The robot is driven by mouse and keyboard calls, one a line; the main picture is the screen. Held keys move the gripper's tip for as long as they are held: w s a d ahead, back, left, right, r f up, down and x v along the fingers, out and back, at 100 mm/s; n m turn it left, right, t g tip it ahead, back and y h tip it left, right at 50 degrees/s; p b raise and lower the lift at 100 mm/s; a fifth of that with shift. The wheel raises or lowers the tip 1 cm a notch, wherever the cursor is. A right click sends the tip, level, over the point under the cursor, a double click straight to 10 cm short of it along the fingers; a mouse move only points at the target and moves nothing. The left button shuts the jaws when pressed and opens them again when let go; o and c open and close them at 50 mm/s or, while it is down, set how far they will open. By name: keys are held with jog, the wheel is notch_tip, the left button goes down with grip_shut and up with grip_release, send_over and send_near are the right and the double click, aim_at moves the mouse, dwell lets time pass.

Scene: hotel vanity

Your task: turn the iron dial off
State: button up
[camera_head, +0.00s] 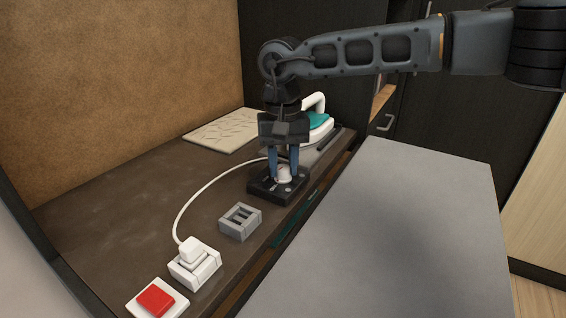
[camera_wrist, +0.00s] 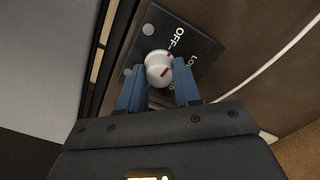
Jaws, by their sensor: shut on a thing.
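The iron dial is a round white knob (camera_head: 284,174) on a black plate (camera_head: 263,188) near the counter's front edge. In the wrist view the white knob (camera_wrist: 157,66) has a red mark on its face, and the plate (camera_wrist: 204,47) reads "OFF" and "LO…", with other lettering partly hidden by a finger. My gripper (camera_head: 283,166) points down over the plate, its blue fingers on either side of the knob, shut on it. The iron (camera_head: 319,121), white and teal, stands behind my gripper, partly hidden by it.
A white cord (camera_head: 179,207) runs to a plug in a white socket block (camera_head: 195,268). A grey slotted block (camera_head: 240,222) and a red button (camera_head: 156,299) line the front. A pale patterned board (camera_head: 222,131) lies at the back. A grey surface (camera_head: 390,240) to the right is clear.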

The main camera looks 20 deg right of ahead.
aim_at(283, 167)
jog(key=shift+n, duration=0.6)
jog(key=o, duration=1)
jog(key=shift+o, duration=0.2)
notch_tip(283, 167, up, 8)
jog(key=shift+f, duration=0.1)
